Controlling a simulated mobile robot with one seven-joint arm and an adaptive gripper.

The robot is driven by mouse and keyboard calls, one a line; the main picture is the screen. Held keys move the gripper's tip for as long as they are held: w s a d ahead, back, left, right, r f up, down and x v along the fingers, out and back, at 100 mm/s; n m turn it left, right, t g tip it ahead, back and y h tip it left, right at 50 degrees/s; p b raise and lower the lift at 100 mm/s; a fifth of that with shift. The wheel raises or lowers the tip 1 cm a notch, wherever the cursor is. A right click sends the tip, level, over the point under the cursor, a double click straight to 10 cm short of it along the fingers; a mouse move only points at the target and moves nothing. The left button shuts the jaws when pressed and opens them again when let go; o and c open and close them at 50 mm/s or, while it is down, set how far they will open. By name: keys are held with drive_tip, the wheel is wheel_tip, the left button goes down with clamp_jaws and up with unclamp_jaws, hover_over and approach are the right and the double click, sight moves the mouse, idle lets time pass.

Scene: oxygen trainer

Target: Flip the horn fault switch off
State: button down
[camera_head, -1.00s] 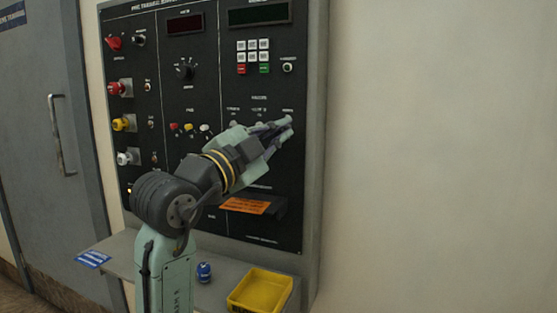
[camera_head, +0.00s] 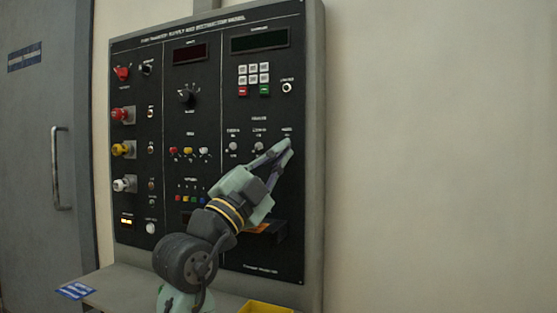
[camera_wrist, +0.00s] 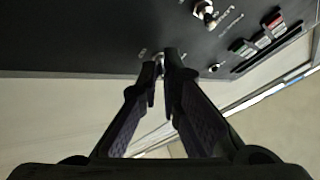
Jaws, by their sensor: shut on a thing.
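The black trainer panel (camera_head: 210,60) stands upright against the wall. On its right section is a row of small fault switches. The left one (camera_head: 233,147) and the middle one (camera_head: 258,146) show clear of my gripper. My gripper (camera_head: 288,145) is at the right end of this row, under the small rightmost label. In the wrist view the fingertips (camera_wrist: 161,62) are close together on a small silver switch (camera_wrist: 159,66), mostly hidden between them. The label text is too blurred to read, and the switch's lever position cannot be told.
A keypad (camera_head: 254,74) and a round knob (camera_head: 287,88) are above the fault row. Red (camera_head: 122,115), yellow (camera_head: 122,149) and white (camera_head: 124,184) knobs line the left side. A yellow bin (camera_head: 264,307) is on the ledge below. The wall at right is bare.

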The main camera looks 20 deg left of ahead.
drive_tip(key=c, duration=2.1)
unclamp_jaws()
drive_tip(key=shift+o, duration=0.2)
drive_tip(key=v, duration=1.2)
